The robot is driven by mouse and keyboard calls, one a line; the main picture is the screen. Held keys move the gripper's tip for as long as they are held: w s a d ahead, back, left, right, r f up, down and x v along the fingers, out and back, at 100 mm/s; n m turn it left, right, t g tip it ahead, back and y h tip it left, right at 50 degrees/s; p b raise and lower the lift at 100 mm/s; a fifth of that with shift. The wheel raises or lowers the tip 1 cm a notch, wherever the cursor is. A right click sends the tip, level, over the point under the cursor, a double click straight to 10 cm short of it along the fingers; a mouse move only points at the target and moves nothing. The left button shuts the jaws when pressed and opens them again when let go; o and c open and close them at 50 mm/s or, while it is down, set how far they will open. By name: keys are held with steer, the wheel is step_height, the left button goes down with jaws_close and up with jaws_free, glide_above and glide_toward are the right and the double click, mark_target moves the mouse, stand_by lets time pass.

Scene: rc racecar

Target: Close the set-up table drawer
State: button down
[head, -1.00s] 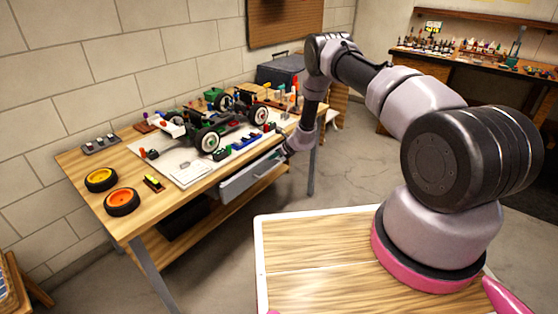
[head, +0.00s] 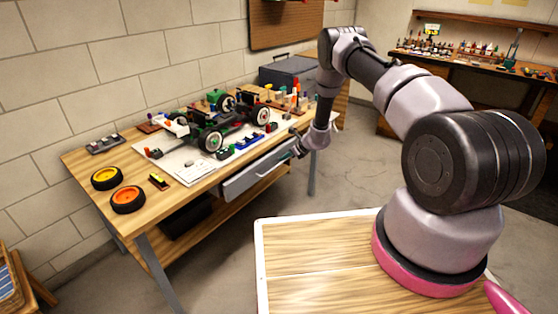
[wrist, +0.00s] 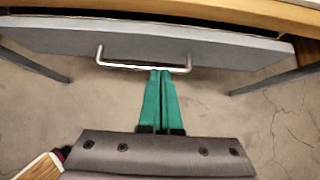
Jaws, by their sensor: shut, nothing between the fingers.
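The set-up table (head: 75,160) stands against the wall in the head view. Its grey drawer (head: 240,182) is under the front edge, with a pale bar handle (head: 272,170). The wrist view shows the drawer front (wrist: 235,52) and handle (wrist: 120,65) ahead of my gripper. A narrow dark gap shows above the front; how far out the drawer stands is hard to tell. My gripper (wrist: 161,71) has its green fingers together and empty, with the tips at the handle bar's right half. I cannot tell whether they touch it. In the head view, my gripper (head: 298,150) is at the drawer's right end.
A model car (head: 210,138), wheels (head: 127,199) and small parts lie on the tabletop. A grey toolbox (head: 288,72) is at its far end. Table legs flank the drawer. A second workbench (head: 480,62) is at the back right. Open floor lies before the drawer.

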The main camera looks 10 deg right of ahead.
steer(key=v, duration=0.7)
steer(key=t+y, duration=0.6)
steer(key=y, duration=0.1)
glide_toward(247, 173)
steer(key=shift+h, duration=0.3)
steer(key=x, duration=0.6)
steer(key=shift+a+f, duration=0.1)
steer(key=shift+a, duration=0.2)
steer(key=shift+w+a, duration=0.1)
steer(key=shift+w, duration=0.1)
steer(key=x, duration=0.4)
steer(key=shift+a, duration=0.1)
steer(key=shift+w+r, duration=0.15)
steer(key=shift+r, duration=0.1)
